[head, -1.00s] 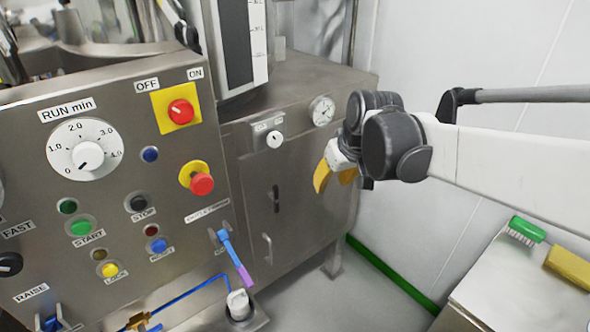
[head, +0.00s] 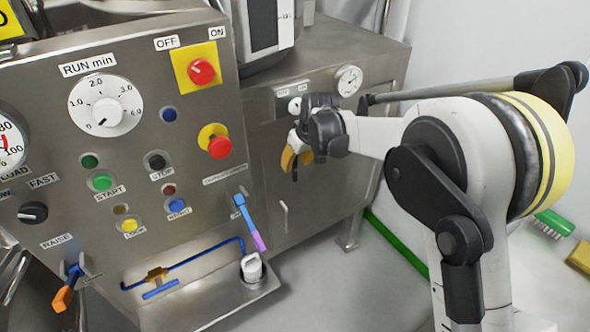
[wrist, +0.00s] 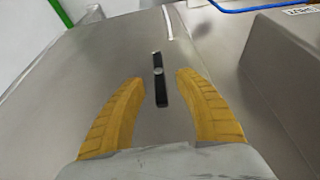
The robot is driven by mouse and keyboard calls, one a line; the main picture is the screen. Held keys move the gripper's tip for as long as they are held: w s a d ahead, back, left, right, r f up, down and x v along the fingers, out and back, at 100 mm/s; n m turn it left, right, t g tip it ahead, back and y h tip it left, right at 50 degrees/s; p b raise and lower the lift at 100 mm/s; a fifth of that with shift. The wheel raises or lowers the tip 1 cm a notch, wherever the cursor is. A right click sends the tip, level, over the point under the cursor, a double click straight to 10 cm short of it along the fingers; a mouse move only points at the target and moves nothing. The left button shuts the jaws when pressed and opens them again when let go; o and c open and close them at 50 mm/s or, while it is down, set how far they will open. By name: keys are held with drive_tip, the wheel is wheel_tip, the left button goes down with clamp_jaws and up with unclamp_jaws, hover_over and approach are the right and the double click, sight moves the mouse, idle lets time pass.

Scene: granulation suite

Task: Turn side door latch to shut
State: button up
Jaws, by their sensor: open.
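The side door latch (wrist: 159,79) is a narrow black bar with a round grey pivot on the steel side door (wrist: 130,68). In the wrist view it runs nearly in line with my fingers, and its near end lies between and beyond the two yellow fingertips. My gripper (wrist: 156,82) is open and empty; I cannot tell any contact with the latch.
A door handle (head: 284,217) sits low on the cabinet. The control panel (head: 135,130) with its red stop button (head: 218,143) juts out at left. A blue-and-purple lever (head: 250,222) stands near the panel corner. A green brush (head: 553,223) lies at right.

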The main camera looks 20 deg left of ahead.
drive_tip(key=shift+x, duration=1)
drive_tip(key=shift+c, duration=0.4)
clamp_jaws()
